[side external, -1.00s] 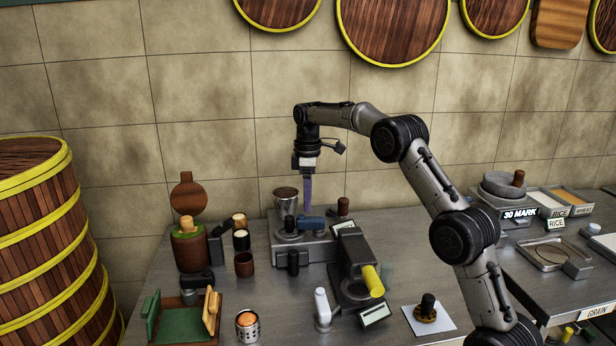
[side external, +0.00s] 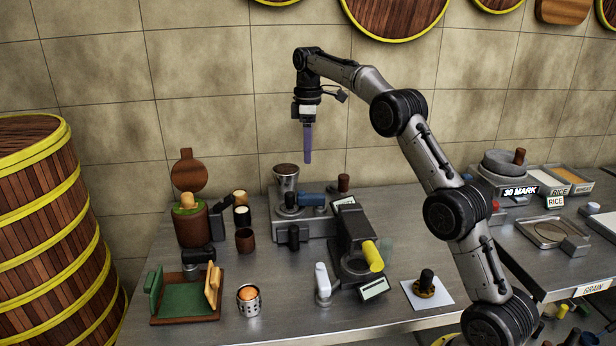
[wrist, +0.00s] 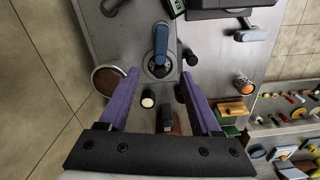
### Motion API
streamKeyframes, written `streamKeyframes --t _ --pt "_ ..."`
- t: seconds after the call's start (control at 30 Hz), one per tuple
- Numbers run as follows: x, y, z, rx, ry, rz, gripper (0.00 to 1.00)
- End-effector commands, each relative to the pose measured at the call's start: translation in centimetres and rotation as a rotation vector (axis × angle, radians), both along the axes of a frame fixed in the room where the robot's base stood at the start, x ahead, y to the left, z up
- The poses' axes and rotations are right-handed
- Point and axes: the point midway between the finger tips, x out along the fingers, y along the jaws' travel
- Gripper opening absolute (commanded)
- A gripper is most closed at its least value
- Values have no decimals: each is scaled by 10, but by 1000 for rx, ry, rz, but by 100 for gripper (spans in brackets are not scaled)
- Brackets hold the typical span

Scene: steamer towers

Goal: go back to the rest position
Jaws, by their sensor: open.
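My gripper (side external: 308,157) hangs pointing down above the back of the metal table, well clear of the things below it. In the wrist view its two purple fingers (wrist: 160,84) are spread apart with nothing held between them. Below it stands a grey machine with a blue handle (side external: 312,199), which also shows in the wrist view (wrist: 161,42). A metal cup with a brown top (side external: 286,178) stands at the machine's back left, and the brown round top shows left of the fingers in the wrist view (wrist: 108,80).
A brown pot with an open round lid (side external: 191,226) and a green-lined wooden box (side external: 186,299) stand at the left. A perforated cup (side external: 249,300) and a grey press with a yellow handle (side external: 356,258) stand nearer the front. Space around my raised gripper is free.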

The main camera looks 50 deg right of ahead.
Motion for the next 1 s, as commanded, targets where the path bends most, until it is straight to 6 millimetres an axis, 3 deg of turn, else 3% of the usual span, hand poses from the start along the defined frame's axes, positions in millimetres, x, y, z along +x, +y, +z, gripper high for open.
streamKeyframes --t 0.07,0.23,0.4,0.5,0.63,0.77,0.87,1.0 --pt "1 7 9 -6 -15 13 65" --pt "-14 39 72 -38 -107 59 65" --pt "-63 86 125 -54 -171 109 65" --pt "-95 110 144 -59 -212 109 65" --pt "-140 138 156 -58 -266 86 65" --pt "-188 160 155 -48 -320 43 65" --pt "-225 175 144 -34 -360 -3 65" --pt "-273 189 115 -5 -409 -83 65"
